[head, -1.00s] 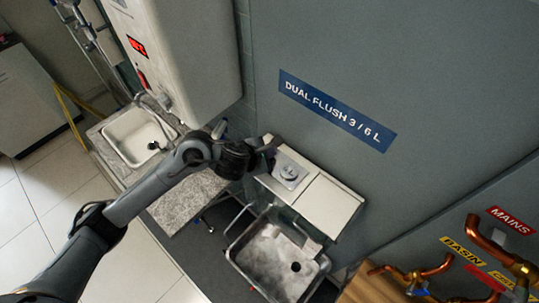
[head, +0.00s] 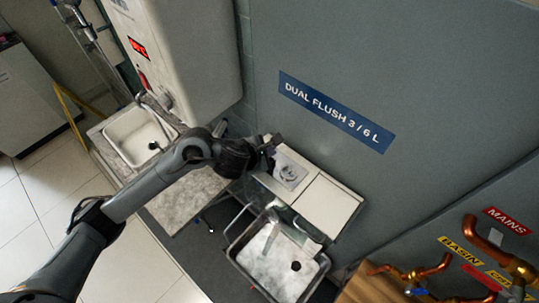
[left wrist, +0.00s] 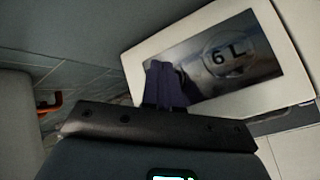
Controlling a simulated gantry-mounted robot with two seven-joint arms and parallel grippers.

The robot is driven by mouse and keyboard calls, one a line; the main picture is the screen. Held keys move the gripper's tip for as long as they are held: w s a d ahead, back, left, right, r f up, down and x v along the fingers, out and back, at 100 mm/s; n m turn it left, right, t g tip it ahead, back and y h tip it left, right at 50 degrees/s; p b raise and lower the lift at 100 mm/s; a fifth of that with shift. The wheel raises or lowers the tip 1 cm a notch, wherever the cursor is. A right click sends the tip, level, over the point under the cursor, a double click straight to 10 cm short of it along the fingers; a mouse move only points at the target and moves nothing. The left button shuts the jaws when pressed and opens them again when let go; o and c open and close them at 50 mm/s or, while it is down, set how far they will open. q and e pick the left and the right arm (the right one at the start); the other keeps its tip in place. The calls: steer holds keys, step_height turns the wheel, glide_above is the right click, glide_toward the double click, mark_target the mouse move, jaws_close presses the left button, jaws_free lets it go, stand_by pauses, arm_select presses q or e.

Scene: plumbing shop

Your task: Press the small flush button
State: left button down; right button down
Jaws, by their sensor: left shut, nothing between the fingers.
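The flush plate (head: 289,172) is a metal panel with round buttons on the top of a white cistern (head: 325,205) against the grey wall. In the left wrist view its large button (left wrist: 228,55) is marked "6 L". The small button cannot be made out; the part of the plate beside the large button is behind my fingers. My left gripper (head: 270,160) is shut and empty at the plate's left end. In the left wrist view its dark fingers (left wrist: 165,86) overlap the plate's near end; I cannot tell whether they touch it. My right gripper is not in view.
A blue "DUAL FLUSH 3 / 6 L" sign (head: 336,111) is on the wall. A steel basin (head: 238,255) stands below the cistern. A white heater-like box (head: 205,60) hangs above a sink (head: 128,138) at left. Copper pipes (head: 490,240) are at lower right.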

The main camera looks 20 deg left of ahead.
arm_select(q)
steer(key=shift+r+p, duration=2.15)
steer(key=shift+r, duration=0.8)
